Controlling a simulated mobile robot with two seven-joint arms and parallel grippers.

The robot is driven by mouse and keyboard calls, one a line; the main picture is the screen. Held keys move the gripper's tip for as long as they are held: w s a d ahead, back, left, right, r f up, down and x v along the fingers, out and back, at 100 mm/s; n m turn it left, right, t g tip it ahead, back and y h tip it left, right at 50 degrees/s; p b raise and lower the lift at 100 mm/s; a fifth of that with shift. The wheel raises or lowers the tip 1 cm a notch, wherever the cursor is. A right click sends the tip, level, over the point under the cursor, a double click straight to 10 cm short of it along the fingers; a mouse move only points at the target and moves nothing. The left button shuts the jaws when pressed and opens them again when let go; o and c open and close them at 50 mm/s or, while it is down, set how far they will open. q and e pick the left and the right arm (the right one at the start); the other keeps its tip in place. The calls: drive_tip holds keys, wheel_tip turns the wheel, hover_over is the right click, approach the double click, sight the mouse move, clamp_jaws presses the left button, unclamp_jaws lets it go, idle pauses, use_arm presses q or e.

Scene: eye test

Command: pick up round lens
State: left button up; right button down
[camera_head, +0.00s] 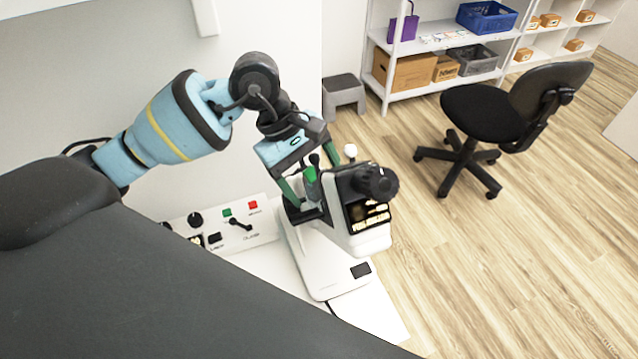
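I cannot make out a round lens in this view. A white eye-test device (370,243) stands on the white counter, with a large black knob (376,183) and a lit amber display on its head. My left gripper (314,181) is at the left side of the device's head, pointing down. Its two dark green fingers are spread apart, with a green-topped part (311,175) of the device showing between them. I cannot tell whether the fingers touch it. Anything small behind the fingers is hidden. My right gripper is not in view.
A control panel (253,229) with buttons and a small lever is on the counter left of the device. A black office chair (482,112), a grey stool (343,84) and a white shelf with a blue crate (487,17) stand beyond.

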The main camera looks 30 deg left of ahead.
sight(313, 173)
use_arm(q)
drive_tip(key=c, duration=0.9)
